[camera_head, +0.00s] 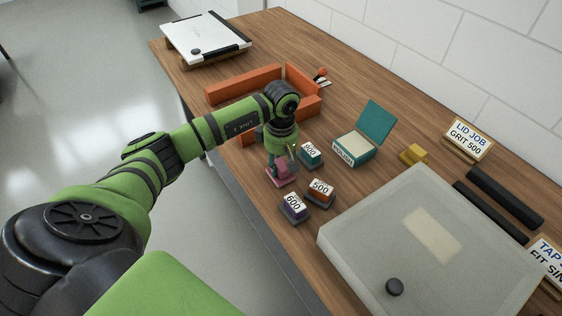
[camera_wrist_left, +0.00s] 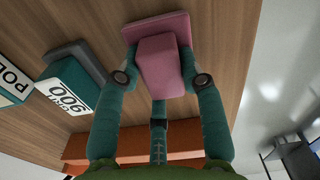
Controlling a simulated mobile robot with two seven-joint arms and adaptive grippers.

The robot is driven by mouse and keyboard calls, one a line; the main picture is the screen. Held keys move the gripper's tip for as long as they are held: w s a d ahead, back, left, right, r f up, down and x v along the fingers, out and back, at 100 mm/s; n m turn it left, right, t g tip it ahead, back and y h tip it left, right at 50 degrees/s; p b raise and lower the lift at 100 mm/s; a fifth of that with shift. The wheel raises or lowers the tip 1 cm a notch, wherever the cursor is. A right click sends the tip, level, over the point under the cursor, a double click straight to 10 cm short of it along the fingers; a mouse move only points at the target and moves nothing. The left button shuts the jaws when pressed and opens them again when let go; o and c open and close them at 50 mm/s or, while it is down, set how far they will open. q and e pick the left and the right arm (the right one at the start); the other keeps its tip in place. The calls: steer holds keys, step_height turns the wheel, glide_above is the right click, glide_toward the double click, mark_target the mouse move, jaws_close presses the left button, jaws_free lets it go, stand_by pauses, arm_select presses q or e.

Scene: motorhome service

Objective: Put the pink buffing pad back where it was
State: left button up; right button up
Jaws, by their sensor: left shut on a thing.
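The pink buffing pad (camera_head: 275,173) is at the near-left end of the group of small blocks, at or just above the wooden bench. Its block part also shows in the left wrist view (camera_wrist_left: 162,68), with a wider flat pink part (camera_wrist_left: 155,27) beyond it. My left gripper (camera_head: 283,160) reaches down from above and is shut on the block part, one finger on each side. The gripper partly hides the pad in the head view. I cannot tell whether its underside touches the wood. My right gripper is not in view.
A teal 800 or 900 block (camera_head: 311,154), an orange 500 block (camera_head: 319,193) and a purple 600 block (camera_head: 294,207) stand close by. An open teal-lidded box (camera_head: 353,153), orange tray walls (camera_head: 243,84) and a large translucent lidded case (camera_head: 375,225) surround them.

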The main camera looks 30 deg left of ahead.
mark_target(281, 162)
arm_select(q)
steer(key=shift+f, duration=0.15)
steer(key=o, duration=1.1)
steer(key=shift+r, duration=0.3)
steer(key=shift+r+b, duration=2.05)
steer(key=shift+r, duration=3.85)
